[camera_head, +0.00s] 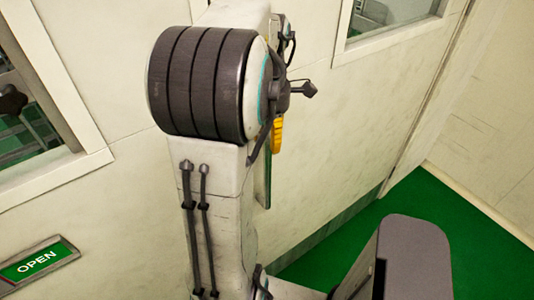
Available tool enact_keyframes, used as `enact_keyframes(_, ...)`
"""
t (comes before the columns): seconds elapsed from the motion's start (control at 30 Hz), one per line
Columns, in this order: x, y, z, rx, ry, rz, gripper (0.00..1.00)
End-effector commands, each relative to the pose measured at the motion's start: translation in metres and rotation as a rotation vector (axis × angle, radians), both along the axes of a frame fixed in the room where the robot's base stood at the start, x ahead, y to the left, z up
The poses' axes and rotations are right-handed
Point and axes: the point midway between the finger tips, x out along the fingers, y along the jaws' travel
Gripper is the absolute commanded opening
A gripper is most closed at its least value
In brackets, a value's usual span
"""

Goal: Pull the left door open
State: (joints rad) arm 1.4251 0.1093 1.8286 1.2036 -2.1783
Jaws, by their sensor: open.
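The left door (110,205) appears as a pale, scuffed panel on the left of the camera_head view. It has a framed window (25,125) and looks flush with the wall around it, so it appears shut. A green OPEN sign (38,262) sits low at the left edge. No handle can be made out on this panel. My arm stands upright in the middle and covers part of the doors. My gripper is not visible; its relation to the left door cannot be told.
Another pale panel (345,130) with a framed window (390,15) lies right of my arm. A pale side wall (500,130) closes off the far right. Green floor (440,215) shows clear at the lower right.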

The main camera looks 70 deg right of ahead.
Motion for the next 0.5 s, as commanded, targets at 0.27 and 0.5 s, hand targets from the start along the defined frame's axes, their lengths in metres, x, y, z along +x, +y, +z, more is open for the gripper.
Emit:
enact_keyframes(0.27,0.0,0.001,-0.04,0.005,0.001,0.0,0.45)
enact_keyframes(0.5,0.0,0.0,-0.059,0.001,0.0,0.0,0.45)
